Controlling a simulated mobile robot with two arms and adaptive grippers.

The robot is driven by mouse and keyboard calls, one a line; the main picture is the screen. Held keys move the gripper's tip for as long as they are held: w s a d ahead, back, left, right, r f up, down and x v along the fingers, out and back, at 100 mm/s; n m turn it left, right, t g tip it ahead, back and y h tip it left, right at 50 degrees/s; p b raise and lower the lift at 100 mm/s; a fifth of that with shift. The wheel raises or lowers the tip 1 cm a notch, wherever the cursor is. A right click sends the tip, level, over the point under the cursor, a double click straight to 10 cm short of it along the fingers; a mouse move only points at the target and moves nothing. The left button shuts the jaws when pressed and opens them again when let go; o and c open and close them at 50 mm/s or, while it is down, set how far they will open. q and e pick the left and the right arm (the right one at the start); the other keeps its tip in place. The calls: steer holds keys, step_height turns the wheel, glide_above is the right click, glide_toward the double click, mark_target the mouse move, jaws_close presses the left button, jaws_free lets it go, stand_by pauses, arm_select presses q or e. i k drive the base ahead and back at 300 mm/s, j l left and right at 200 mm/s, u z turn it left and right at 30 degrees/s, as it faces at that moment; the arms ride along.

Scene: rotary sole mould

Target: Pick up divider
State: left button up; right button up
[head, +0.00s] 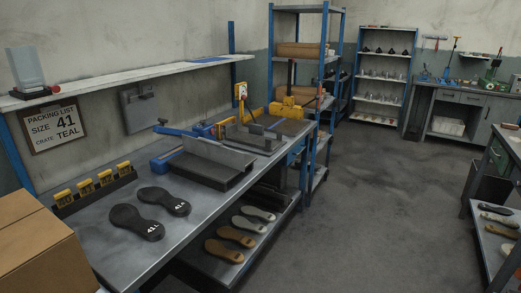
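No thing in the head view is clearly marked as the divider. One upright grey panel (26,70) stands at the left end of the wall shelf. A larger grey plate (218,153) stands on edge on the dark, blue-and-grey bench device (205,172). I cannot tell which of these, if either, is the divider. Two black soles (137,222) marked 41 lie flat on the workbench (95,250). Neither of my grippers is in view.
A cardboard box (40,245) fills the near left corner. Yellow-tagged holders (92,184) stand behind the soles. A sign (53,127) reads size 41, crate teal. Tan and pale soles (237,236) lie on the lower shelf. The floor (370,210) on the right is clear.

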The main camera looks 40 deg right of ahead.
mark_target(211, 150)
steer(key=z, duration=1)
steer(key=u, duration=3.1)
steer(key=k+l+z, duration=0.1)
steer(key=l, duration=0.2)
steer(key=k+l+z, duration=0.15)
steer(key=l, duration=0.15)
